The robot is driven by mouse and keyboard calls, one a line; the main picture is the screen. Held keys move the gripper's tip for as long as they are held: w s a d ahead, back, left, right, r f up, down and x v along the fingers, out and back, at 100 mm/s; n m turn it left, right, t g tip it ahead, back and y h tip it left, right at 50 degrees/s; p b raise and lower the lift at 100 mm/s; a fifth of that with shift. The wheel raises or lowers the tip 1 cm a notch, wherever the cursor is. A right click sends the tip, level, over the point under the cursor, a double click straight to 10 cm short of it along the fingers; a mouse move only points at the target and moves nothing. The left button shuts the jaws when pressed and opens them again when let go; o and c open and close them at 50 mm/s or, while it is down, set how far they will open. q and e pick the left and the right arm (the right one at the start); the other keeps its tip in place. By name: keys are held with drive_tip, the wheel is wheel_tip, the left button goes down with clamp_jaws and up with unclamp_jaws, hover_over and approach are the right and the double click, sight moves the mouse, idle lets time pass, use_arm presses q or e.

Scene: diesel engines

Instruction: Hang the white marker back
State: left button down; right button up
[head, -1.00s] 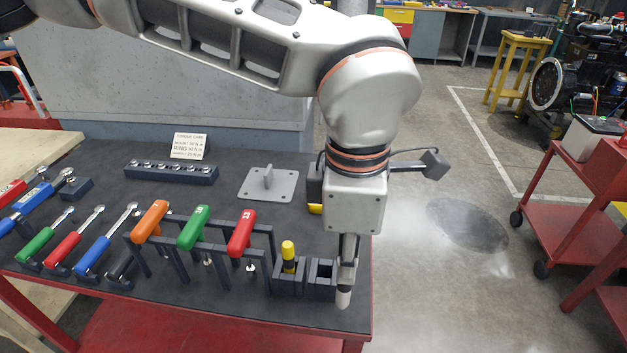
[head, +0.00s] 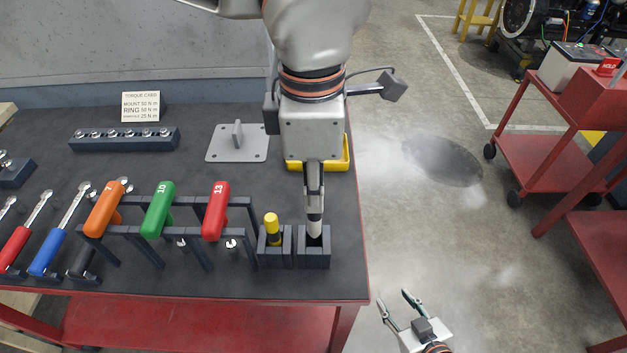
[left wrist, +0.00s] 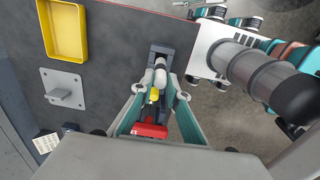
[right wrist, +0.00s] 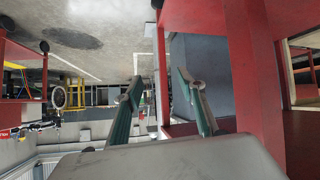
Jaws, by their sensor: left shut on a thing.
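My left gripper (head: 314,200) points down over the right dark holder (head: 315,260) at the table's front right corner. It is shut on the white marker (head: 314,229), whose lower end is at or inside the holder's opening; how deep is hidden. The white marker also shows between the fingers in the left wrist view (left wrist: 160,72). A yellow and black marker (head: 272,229) stands in the neighbouring left holder (head: 274,257). My right gripper (head: 391,306) is open and empty, low in front of the table; its spread fingers show in the right wrist view (right wrist: 160,92).
A rack with orange (head: 104,208), green (head: 158,209) and red (head: 216,210) handled tools stands left of the holders. A grey plate with a post (head: 237,142) and a yellow tray (head: 337,163) lie behind. A red cart (head: 540,150) stands right, across open floor.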

sight(314, 215)
use_arm(q)
drive_tip(key=shift+f+b, duration=1.1)
drive_tip(key=shift+f, duration=0.85)
drive_tip(key=shift+f+b, duration=0.6)
drive_tip(key=shift+f, duration=0.25)
drive_tip(key=shift+f+b, duration=0.3)
drive_tip(key=shift+f, duration=0.15)
drive_tip(key=c, duration=1.6)
unclamp_jaws()
drive_tip(key=shift+o, duration=0.8)
drive_tip(key=shift+r, duration=0.15)
drive_tip(key=shift+r+p, duration=0.5)
drive_tip(key=shift+r, duration=0.2)
